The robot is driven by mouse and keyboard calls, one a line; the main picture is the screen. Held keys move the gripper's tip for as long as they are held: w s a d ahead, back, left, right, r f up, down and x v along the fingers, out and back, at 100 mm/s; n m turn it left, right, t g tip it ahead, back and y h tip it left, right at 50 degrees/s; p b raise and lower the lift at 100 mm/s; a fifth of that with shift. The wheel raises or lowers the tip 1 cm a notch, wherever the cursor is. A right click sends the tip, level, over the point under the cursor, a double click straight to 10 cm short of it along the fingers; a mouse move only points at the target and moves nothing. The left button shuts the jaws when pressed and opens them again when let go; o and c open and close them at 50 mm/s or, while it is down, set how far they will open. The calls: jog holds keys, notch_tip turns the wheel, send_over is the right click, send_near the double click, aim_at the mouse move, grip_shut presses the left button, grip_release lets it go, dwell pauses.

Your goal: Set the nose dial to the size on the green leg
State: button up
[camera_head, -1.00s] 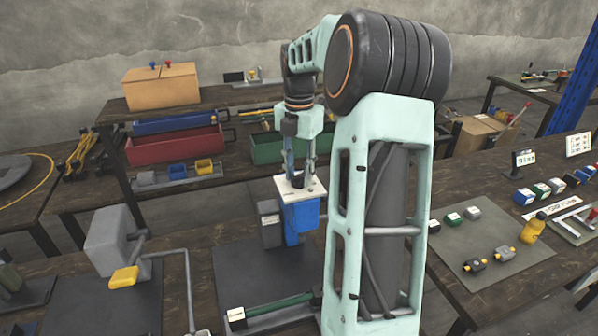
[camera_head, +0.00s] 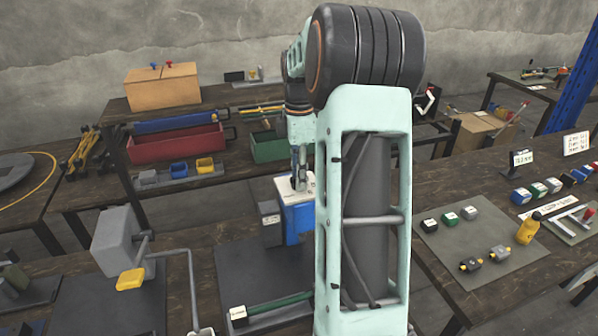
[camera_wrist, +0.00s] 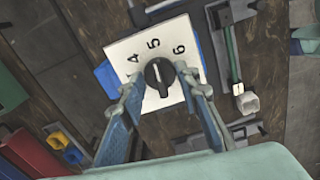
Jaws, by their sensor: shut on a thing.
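The nose dial is a black knob (camera_wrist: 159,77) with a pale mark, on a white plate (camera_wrist: 125,50) printed 4, 5 and 6. The mark appears to point up toward the 5. The plate tops a blue housing (camera_head: 298,225) in the head view. My gripper (camera_wrist: 163,90) has a finger on each side of the knob and is shut on it. In the head view my gripper (camera_head: 299,184) reaches down to the plate, partly hidden by my arm. The green leg (camera_head: 280,304) lies low in front, with a white tag (camera_head: 238,314) too small to read.
A red bin (camera_head: 175,145) and a green bin (camera_head: 268,147) are on the shelf behind. A mat (camera_head: 450,240) with small blocks and a yellow bottle (camera_head: 528,230) is at right.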

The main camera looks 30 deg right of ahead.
jog(key=m, duration=0.5)
jog(key=shift+r+m+p, duration=0.1)
jog(key=shift+m+p, duration=0.2)
jog(key=shift+p, duration=0.05)
jog(key=m, duration=0.4)
jog(key=shift+m, duration=0.7)
jog(key=o, duration=1.2)
jog(key=shift+c, duration=0.2)
notch_tip(320, 180, up, 12)
